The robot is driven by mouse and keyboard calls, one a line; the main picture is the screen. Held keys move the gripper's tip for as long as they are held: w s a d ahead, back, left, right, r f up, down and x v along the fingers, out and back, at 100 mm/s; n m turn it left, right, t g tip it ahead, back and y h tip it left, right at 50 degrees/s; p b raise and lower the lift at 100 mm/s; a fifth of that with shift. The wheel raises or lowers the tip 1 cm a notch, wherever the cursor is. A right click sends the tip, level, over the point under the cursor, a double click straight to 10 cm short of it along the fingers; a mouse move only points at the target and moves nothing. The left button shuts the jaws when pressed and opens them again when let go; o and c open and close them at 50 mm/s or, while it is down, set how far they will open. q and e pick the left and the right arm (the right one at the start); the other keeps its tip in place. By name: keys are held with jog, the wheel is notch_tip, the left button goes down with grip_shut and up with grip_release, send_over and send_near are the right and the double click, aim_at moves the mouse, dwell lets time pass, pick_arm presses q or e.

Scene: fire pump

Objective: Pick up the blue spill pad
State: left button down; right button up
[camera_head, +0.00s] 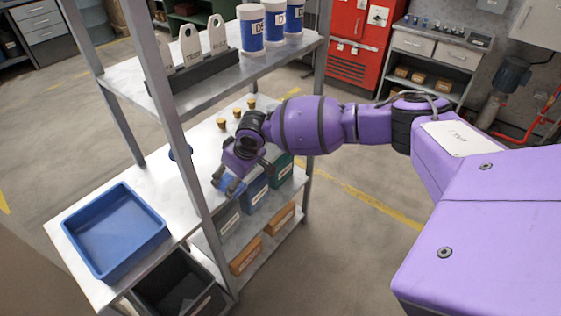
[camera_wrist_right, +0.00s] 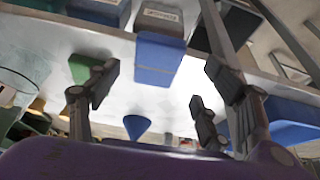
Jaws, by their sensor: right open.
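The blue spill pad (camera_head: 233,187) lies at the front edge of the middle shelf, directly by my right gripper's fingers. In the right wrist view the pad (camera_wrist_right: 158,58) is a flat blue rectangle that seems to overhang the shelf edge. My right gripper (camera_head: 241,174) is open and points down at the pad. In the wrist view its fingers (camera_wrist_right: 156,97) stand wide apart on either side of the pad's line, with nothing between them. I cannot tell whether a finger touches the pad. My left gripper is in neither view.
A blue tray (camera_head: 112,230) sits on the left of the shelf. Labelled bins (camera_head: 254,195) sit below. A shelf post (camera_head: 182,140) rises just left of my gripper.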

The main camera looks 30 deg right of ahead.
aim_at(226, 179)
jog(key=x, duration=0.4)
jog(key=shift+w+d, duration=0.1)
jog(key=shift+d, duration=0.05)
jog(key=shift+c, duration=0.5)
jog(key=c, duration=0.9)
jog(key=shift+c, duration=0.2)
